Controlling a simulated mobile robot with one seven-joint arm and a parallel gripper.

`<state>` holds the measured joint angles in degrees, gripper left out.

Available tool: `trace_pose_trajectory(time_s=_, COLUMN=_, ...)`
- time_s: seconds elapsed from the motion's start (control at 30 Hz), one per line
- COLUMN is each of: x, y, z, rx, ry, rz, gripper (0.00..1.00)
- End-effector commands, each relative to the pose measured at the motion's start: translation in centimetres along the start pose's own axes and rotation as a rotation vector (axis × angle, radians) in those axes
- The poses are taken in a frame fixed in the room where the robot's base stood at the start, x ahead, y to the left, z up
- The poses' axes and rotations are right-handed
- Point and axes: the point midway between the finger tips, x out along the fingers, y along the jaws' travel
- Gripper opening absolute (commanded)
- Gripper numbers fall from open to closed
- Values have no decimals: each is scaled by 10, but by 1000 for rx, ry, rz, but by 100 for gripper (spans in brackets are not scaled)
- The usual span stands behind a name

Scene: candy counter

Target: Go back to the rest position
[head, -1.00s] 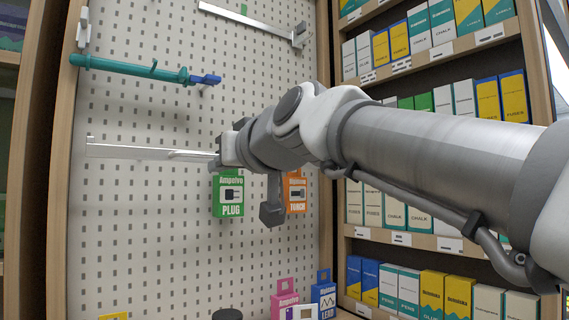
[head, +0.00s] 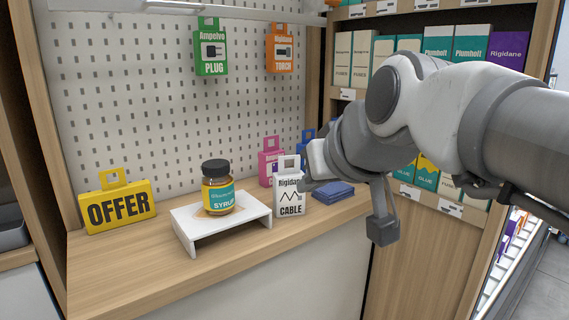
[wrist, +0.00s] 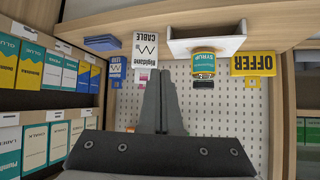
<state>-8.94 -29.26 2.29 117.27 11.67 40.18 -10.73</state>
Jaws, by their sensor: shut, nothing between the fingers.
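My gripper (wrist: 160,78) is shut and empty, its two dark fingers together in the middle of the wrist view. In the head view my arm reaches in from the right, and its end is near the white cable box. The wrist hides much of the gripper there, and I cannot tell the exact gap to the box. The white Rigidane cable box (head: 289,194) stands upright on the wooden counter (head: 190,268). It also shows upside down in the wrist view (wrist: 147,50).
A syrup jar (head: 218,190) stands on a white riser (head: 255,213), with a yellow offer sign (head: 118,207) to its left. Pink (head: 271,162) and blue packets stand behind the cable box. Green plug (head: 211,54) and orange torch (head: 281,52) packs hang on the pegboard. Stocked shelves flank the right.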

Motion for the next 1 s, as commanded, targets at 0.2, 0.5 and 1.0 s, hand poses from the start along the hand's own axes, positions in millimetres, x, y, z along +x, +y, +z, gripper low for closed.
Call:
trace_pose_trajectory(time_s=0.2, x=-6, y=47, z=140, rx=126, ry=-250, rz=143, gripper=0)
trace_pose_trajectory(time_s=0.5, x=-37, y=64, z=209, rx=220, ry=-420, rz=235, gripper=0)
trace_pose_trajectory(time_s=1.0, x=-113, y=59, z=108, rx=217, ry=-417, rz=232, gripper=0)
